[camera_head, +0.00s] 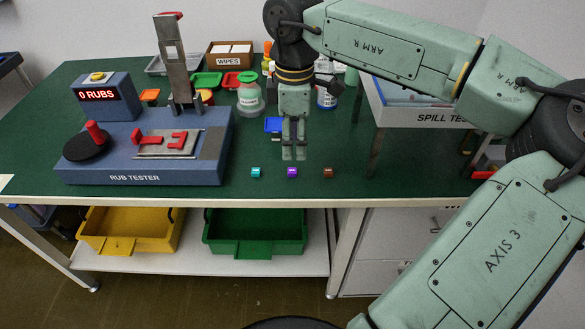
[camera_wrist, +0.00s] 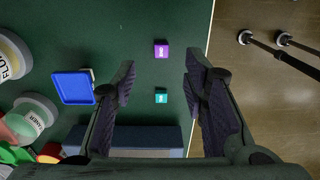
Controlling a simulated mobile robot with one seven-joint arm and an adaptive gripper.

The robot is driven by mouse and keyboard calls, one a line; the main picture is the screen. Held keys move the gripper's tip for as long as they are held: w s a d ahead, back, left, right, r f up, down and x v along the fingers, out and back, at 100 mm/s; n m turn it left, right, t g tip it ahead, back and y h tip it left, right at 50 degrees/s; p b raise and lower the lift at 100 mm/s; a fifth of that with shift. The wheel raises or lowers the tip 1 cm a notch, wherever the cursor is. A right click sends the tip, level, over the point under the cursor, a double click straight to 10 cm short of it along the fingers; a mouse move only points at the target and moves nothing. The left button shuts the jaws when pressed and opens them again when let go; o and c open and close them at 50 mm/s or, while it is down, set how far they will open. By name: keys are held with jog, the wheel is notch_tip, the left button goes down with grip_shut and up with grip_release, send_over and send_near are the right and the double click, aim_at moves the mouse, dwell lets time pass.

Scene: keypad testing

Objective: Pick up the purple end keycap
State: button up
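The purple end keycap (camera_head: 292,173) lies on the green bench top near its front edge, between a teal keycap (camera_head: 256,172) and a brown keycap (camera_head: 328,173). My gripper (camera_head: 294,157) points down above the bench, just behind and above the purple keycap in the head view. In the wrist view my gripper (camera_wrist: 158,85) has its fingers wide apart with nothing held. There the purple keycap (camera_wrist: 161,52) shows beyond the fingertips, and the teal keycap (camera_wrist: 161,96) shows between the fingers. The brown keycap is not visible in the wrist view.
The rub tester (camera_head: 140,170) stands to the left. A blue tray (camera_head: 273,125), a cleaner bottle (camera_head: 250,98) and a wipes box (camera_head: 229,57) are behind. A raised spill test tray (camera_head: 425,116) stands at right. The bench's front edge (camera_wrist: 209,60) is close to the keycaps.

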aim_at(295, 170)
notch_tip(295, 170, down, 7)
jog(key=shift+s+d+f+p, duration=0.1)
jog(key=shift+f+p, duration=0.05)
jog(key=shift+p, duration=0.75)
jog(key=shift+c, duration=0.4)
jog(key=c, duration=0.8)
jog(key=shift+o, duration=0.2)
